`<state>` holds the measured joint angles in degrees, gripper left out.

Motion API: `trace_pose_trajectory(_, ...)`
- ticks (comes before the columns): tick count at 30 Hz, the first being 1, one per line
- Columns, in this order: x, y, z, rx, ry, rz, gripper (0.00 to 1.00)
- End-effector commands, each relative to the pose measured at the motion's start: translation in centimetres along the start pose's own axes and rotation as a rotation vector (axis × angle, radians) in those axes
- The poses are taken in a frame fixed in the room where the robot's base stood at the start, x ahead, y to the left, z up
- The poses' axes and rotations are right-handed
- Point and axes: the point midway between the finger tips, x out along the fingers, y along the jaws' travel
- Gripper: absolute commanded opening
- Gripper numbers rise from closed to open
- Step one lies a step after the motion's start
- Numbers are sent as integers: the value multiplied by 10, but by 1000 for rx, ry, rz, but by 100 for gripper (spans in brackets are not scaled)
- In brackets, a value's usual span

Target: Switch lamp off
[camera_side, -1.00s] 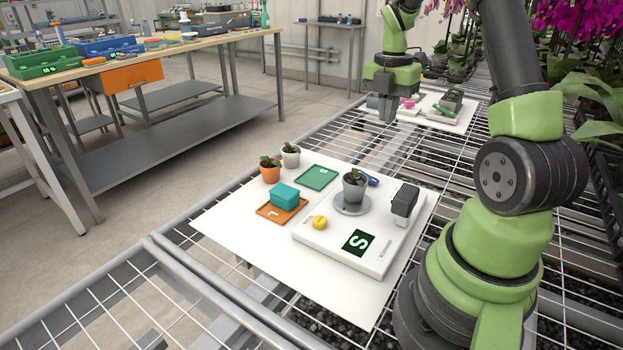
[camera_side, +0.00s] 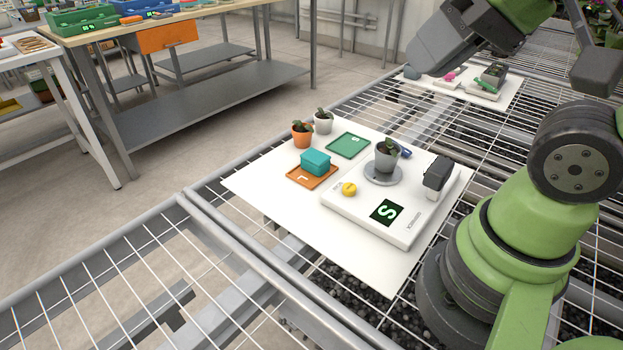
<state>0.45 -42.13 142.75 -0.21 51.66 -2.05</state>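A white base unit (camera_side: 377,235) lies on a white board. At its right stands a dark box-shaped head on a short white post (camera_side: 437,177), which looks like the lamp; no glow shows on it. A round yellow knob or button (camera_side: 349,189) sits at the base's left edge. A dark panel with a pale green S (camera_side: 386,212) is on its front part. A small potted plant (camera_side: 387,155) stands on a round grey disc on the base. My gripper (camera_side: 440,55) seems to be the grey end at upper right, above and behind the base, touching nothing on it; its fingers cannot be made out.
A teal box (camera_side: 315,162) sits on an orange tray (camera_side: 300,178). A green tray (camera_side: 361,147) and two small pots, orange (camera_side: 302,136) and white (camera_side: 323,124), stand behind. Another board (camera_side: 513,95) with items lies beyond. The board's front left (camera_side: 265,190) is clear.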

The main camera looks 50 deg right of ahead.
Motion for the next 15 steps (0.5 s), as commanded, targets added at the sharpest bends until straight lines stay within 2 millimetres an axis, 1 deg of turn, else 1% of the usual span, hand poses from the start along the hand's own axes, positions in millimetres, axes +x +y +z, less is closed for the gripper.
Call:
trace_pose_trajectory(1,-1,-1,2,18,3,-8,23)
trace_pose_trajectory(2,-1,-1,3,25,3,-10,30)
trace_pose_trajectory(3,-1,-1,3,31,3,-10,39)
trace_pose_trajectory(5,0,0,1,31,1,-4,51)
trace_pose_trajectory(8,4,3,-10,16,-13,30,51)
trace_pose_trajectory(11,15,13,-32,-18,-47,95,51)
trace_pose_trajectory(14,32,33,-60,-64,-103,170,51)
trace_pose_trajectory(15,40,43,-71,-84,-127,197,51)
